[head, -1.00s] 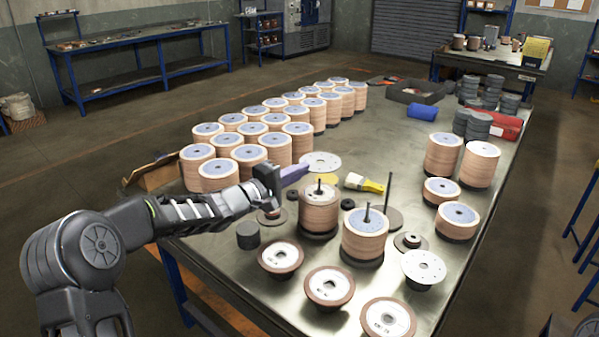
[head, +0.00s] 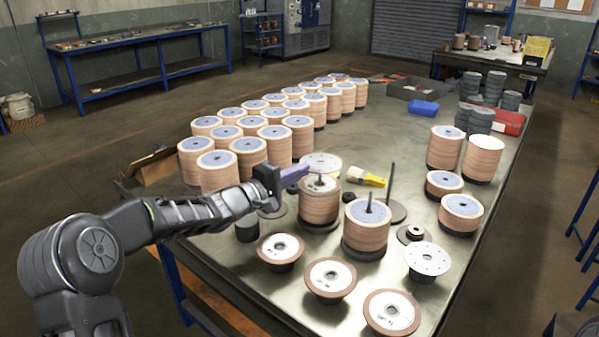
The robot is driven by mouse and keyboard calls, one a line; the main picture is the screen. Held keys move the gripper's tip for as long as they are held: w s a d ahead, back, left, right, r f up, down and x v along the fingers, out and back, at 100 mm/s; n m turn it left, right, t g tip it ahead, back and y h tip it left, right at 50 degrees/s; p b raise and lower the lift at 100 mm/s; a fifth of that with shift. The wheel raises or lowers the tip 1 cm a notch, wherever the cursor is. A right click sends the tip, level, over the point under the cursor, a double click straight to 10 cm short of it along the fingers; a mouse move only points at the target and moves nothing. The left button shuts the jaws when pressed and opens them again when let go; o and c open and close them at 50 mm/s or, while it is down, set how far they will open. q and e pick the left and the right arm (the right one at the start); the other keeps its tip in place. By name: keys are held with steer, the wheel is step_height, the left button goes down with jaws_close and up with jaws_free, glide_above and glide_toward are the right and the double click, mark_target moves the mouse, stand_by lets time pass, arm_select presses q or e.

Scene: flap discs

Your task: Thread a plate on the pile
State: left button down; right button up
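My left gripper (head: 290,177) reaches in over the left part of the table, behind and left of a tan pile (head: 319,205) on a post. Its purple fingers are seen edge-on, so I cannot tell if they are apart; no plate shows in them. A second pile (head: 365,232) stands on another post at the right. A bare dark post (head: 391,182) rises behind it. Single brown-rimmed plates lie in front: one at the left (head: 280,248), one in the middle (head: 329,276), one at the front right (head: 391,311). A white plate (head: 428,257) lies at the right. My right gripper is out of view.
Several tall disc stacks (head: 276,145) fill the table's left side. More stacks (head: 444,150) stand at the right, with dark cylinders (head: 481,125) behind. A yellow brush (head: 366,180) and a blue box (head: 424,107) lie between. The table's middle back is fairly clear.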

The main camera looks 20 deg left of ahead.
arm_select(q)
steer(key=shift+f, duration=1.65)
